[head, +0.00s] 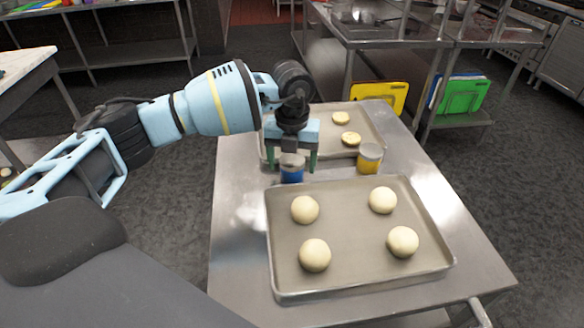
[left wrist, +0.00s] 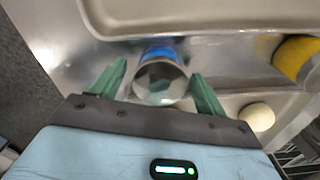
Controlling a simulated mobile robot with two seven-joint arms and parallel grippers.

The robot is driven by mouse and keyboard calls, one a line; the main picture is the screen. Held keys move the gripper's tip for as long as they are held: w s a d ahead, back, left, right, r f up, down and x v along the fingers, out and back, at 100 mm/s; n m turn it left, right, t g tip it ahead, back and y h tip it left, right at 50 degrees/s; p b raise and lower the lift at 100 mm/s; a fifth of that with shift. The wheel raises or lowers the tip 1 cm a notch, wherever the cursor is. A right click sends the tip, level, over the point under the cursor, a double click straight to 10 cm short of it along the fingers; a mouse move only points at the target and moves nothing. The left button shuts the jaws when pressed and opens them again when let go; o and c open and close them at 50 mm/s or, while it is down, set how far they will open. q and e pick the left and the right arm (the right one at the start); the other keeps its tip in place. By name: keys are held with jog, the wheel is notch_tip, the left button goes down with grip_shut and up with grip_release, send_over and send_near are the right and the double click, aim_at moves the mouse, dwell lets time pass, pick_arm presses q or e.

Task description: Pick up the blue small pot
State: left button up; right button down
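The blue small pot (head: 291,175) has a blue body and a pale metallic lid or top. It stands on the steel table (head: 238,172) between the two baking trays. My left gripper (head: 293,163) is above it, pointing down, with green fingers on either side of the pot's upper part. In the left wrist view the pot (left wrist: 160,82) lies between the open fingers (left wrist: 158,69), with a small gap visible on each side. The fingers hold nothing. My right gripper is not in view.
A yellow pot (head: 369,159) stands to the right of the blue one. The near tray (head: 350,225) holds several dough balls. The far tray (head: 372,125) holds pale rounds. The table's left strip is clear.

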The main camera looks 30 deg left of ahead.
aim_at(292, 159)
pick_arm(q)
jog(key=c, duration=1)
jog(key=shift+c, duration=0.2)
notch_tip(292, 159, up, 10)
jog(key=shift+r, duration=0.1)
